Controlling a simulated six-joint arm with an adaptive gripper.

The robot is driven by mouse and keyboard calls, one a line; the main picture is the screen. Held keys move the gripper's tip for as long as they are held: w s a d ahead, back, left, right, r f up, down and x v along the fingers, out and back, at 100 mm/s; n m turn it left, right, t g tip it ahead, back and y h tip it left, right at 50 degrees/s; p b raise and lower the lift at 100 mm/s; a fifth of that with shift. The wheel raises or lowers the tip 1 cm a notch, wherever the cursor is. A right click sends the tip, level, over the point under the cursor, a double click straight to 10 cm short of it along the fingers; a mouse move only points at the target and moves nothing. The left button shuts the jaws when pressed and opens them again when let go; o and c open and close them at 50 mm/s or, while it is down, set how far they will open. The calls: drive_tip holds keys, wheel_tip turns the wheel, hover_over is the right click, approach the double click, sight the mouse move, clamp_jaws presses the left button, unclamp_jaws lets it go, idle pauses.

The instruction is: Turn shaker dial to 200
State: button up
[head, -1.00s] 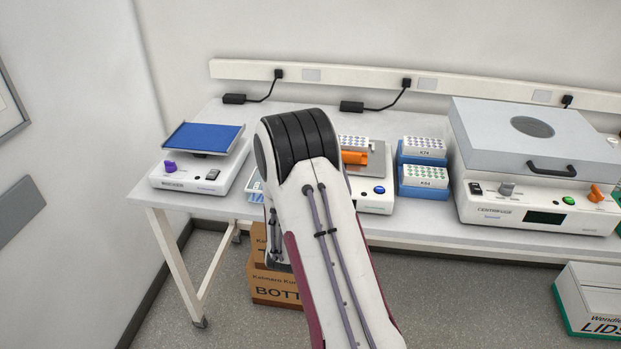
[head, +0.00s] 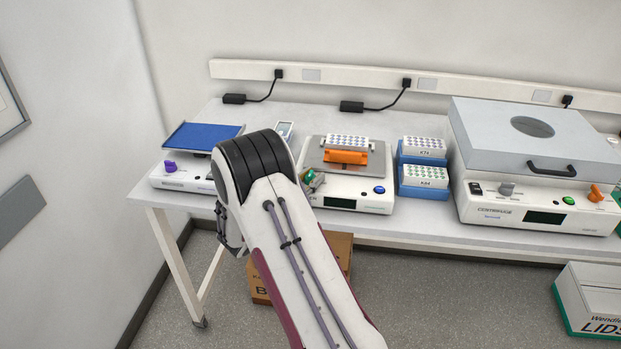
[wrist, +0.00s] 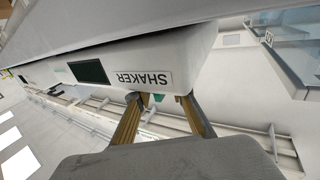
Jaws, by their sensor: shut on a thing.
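The shaker (head: 372,207) is the white device in the middle of the bench in the head view, with a dark display (head: 340,203) and a blue button (head: 379,190). A rack sits on its platform behind an orange clamp. In the wrist view its SHAKER label (wrist: 142,78) appears upside down beside the display (wrist: 88,71). My gripper (wrist: 160,97) is at the shaker's front, with its two fingers on either side of a small green dial (wrist: 157,98). It is shut on the dial, whose pointer and scale I cannot read. In the head view my arm covers much of the gripper.
A device with a blue platform (head: 202,136) and purple knob stands at the left. Blue racks (head: 424,192) stand right of the shaker, then a large centrifuge (head: 535,160). A small handheld device (head: 284,130) lies behind my arm. Boxes are under the bench.

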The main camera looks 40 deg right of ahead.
drive_tip(key=shift+m+g, duration=0.6)
drive_tip(key=shift+g, duration=0.3)
drive_tip(key=o, duration=0.8)
drive_tip(key=shift+o, duration=0.2)
drive_tip(key=shift+a, duration=0.15)
drive_tip(key=s+a, duration=0.2)
drive_tip(key=a, duration=0.9)
drive_tip(key=shift+s+a, duration=0.15)
drive_tip(key=shift+a, duration=0.1)
